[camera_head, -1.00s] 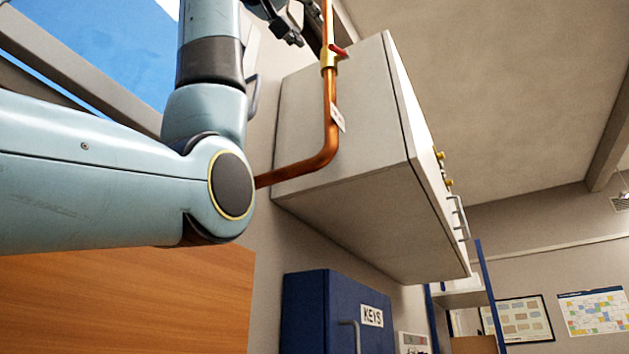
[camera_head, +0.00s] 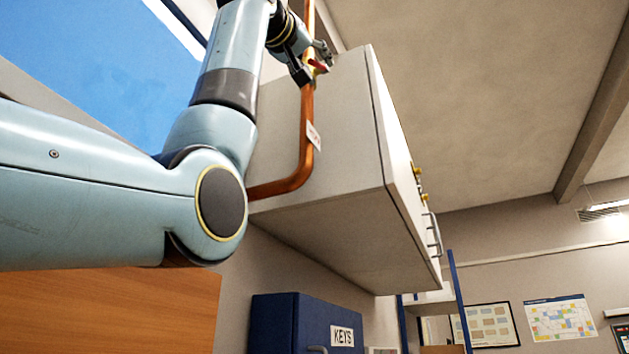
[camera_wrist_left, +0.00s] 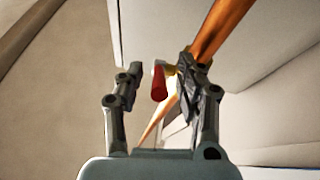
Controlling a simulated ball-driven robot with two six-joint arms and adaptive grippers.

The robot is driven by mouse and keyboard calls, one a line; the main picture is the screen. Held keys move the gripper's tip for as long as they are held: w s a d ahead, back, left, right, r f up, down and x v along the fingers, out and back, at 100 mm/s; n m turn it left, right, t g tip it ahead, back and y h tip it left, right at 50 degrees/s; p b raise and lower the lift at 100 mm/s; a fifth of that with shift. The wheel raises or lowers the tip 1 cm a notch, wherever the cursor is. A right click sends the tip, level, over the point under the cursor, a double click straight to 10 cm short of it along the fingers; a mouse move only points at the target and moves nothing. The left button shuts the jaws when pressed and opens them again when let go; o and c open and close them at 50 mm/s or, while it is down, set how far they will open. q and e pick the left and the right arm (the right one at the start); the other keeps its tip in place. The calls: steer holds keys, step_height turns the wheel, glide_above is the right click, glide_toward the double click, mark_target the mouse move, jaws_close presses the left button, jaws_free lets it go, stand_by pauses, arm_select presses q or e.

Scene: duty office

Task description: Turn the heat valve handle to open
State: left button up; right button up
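The heat valve has a red handle (camera_head: 318,65) on a brass body, set on a vertical copper pipe (camera_head: 306,115) in front of the grey-white cabinet. In the left wrist view the red handle (camera_wrist_left: 159,82) points toward the camera. My left gripper (camera_head: 312,62) is at the valve, its fingers spread. In the left wrist view the left gripper (camera_wrist_left: 160,90) has the red handle between its open fingers. The right finger overlaps the pipe and valve body; the left finger is clear of the handle. I cannot tell whether the right finger touches. My right gripper is not in view.
The large cabinet (camera_head: 335,150) stands right behind the pipe, with brass knobs and a handle on its front. A white tag (camera_head: 313,135) hangs on the pipe. Below are a blue keys box (camera_head: 290,322) and a wooden panel (camera_head: 130,310).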

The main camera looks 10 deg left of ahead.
arm_select(q)
steer(key=shift+c, duration=0.4)
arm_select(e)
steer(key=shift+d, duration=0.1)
arm_select(q)
jaws_close()
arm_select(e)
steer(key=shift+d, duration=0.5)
